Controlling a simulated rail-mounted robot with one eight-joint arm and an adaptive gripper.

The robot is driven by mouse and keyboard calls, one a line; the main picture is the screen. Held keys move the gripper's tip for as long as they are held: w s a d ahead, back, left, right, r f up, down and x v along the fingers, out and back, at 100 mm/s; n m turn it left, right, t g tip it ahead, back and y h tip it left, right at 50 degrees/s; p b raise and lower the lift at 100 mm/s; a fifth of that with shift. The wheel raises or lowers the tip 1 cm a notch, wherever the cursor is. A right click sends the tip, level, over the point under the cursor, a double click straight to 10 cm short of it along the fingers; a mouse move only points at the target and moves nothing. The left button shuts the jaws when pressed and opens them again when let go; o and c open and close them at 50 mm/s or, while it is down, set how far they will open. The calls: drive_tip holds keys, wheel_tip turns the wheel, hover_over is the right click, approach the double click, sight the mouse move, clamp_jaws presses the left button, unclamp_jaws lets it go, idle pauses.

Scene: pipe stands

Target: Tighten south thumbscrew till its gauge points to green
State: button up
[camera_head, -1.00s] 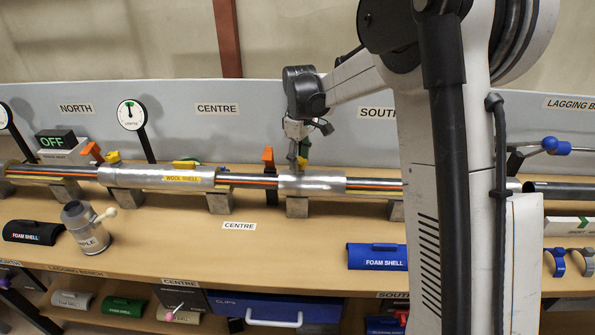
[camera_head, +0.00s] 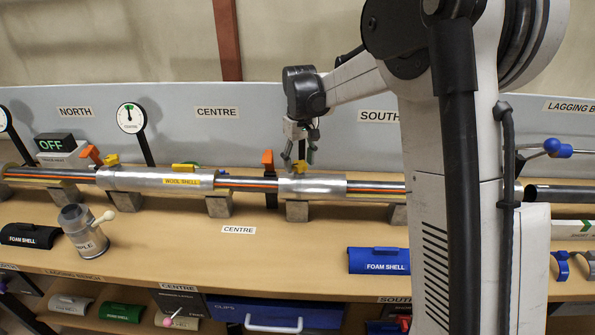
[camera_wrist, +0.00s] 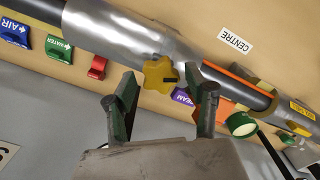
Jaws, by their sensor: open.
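A yellow lobed thumbscrew (camera_wrist: 160,74) sits on a silver sleeve around the pipe; in the head view it shows (camera_head: 301,165) on the sleeve (camera_head: 318,186) left of the SOUTH sign (camera_head: 378,116). My gripper (camera_head: 300,158) is above this sleeve, pointing down. In the wrist view my gripper (camera_wrist: 161,80) is open, with one finger on each side of the thumbscrew. I cannot tell whether the fingers touch it. No gauge for the south thumbscrew can be made out; my arm hides part of that area. A round gauge (camera_head: 130,117) stands left of the CENTRE sign.
Another yellow thumbscrew (camera_head: 111,159) is on the left sleeve. An orange lever (camera_head: 267,162) stands left of my gripper. A blue foam shell (camera_head: 379,260) and a grey cup (camera_head: 84,230) are on the bench. The bench front around the lower CENTRE label (camera_head: 238,230) is clear.

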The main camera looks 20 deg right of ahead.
sight(299, 163)
drive_tip(key=shift+r+p, duration=1.25)
drive_tip(key=shift+r, duration=1.55)
drive_tip(key=shift+r, duration=0.1)
wheel_tip(299, 163, up, 11)
drive_tip(key=s+r+m+t, duration=0.1)
drive_tip(key=s+r+t, duration=0.15)
drive_tip(key=s, duration=0.75)
drive_tip(key=s+f+m+t+b, duration=0.1)
drive_tip(key=s+f, duration=0.4)
drive_tip(key=s, duration=0.7)
drive_tip(key=s+f+m+t+b, duration=0.1)
drive_tip(key=s+f+t, duration=0.2)
drive_tip(key=s, duration=0.9)
drive_tip(key=shift+s+f+t, duration=0.35)
drive_tip(key=shift+f, duration=1)
